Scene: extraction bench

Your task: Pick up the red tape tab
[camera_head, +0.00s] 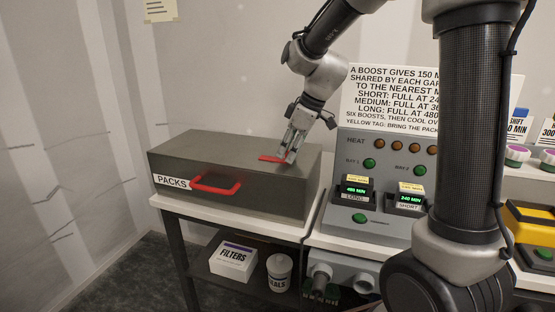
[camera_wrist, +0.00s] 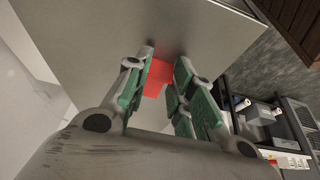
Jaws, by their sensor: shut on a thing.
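The red tape tab (camera_head: 270,158) is a small flat red piece at the top of the dark grey box labelled PACKS (camera_head: 250,190). My gripper (camera_head: 287,157) is over the box's top, with its fingertips at the tab. In the wrist view the red tab (camera_wrist: 158,77) shows between the two green-padded fingers (camera_wrist: 163,85), which are closed on it. The tab lies close to the box's top surface; I cannot tell whether it is lifted clear.
The box has a red front handle (camera_head: 216,186) and stands on a white-topped table (camera_head: 190,205). To its right is a grey charging station (camera_head: 370,225) with LONG and SHORT packs. A FILTERS box (camera_head: 233,262) and a SEALS tub (camera_head: 279,272) sit on the lower shelf.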

